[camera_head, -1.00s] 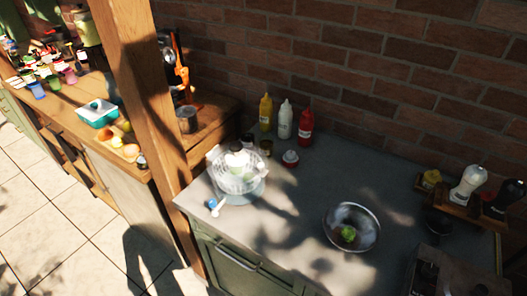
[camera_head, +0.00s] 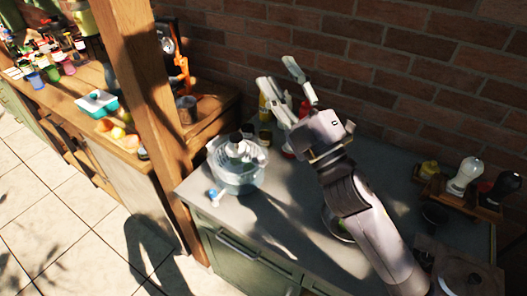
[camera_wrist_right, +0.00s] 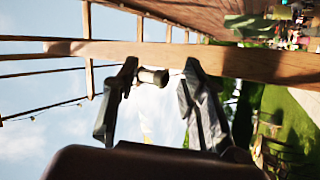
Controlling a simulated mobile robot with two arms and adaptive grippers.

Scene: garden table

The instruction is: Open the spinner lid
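The clear salad spinner (camera_head: 238,178) stands upright on the grey counter, left of my right arm. Its lid (camera_head: 238,148) sits on top, with a dark knob (camera_head: 236,137) in the middle. The right wrist view shows the open fingers (camera_wrist_right: 160,68) against sky and a wooden beam. My left gripper is in neither view.
Sauce bottles (camera_head: 304,108) stand at the back, partly hidden by my right gripper. My right forearm covers most of the metal bowl (camera_head: 331,224). A condiment rack (camera_head: 450,190) stands at the right. A wooden post (camera_head: 150,100) rises left of the counter.

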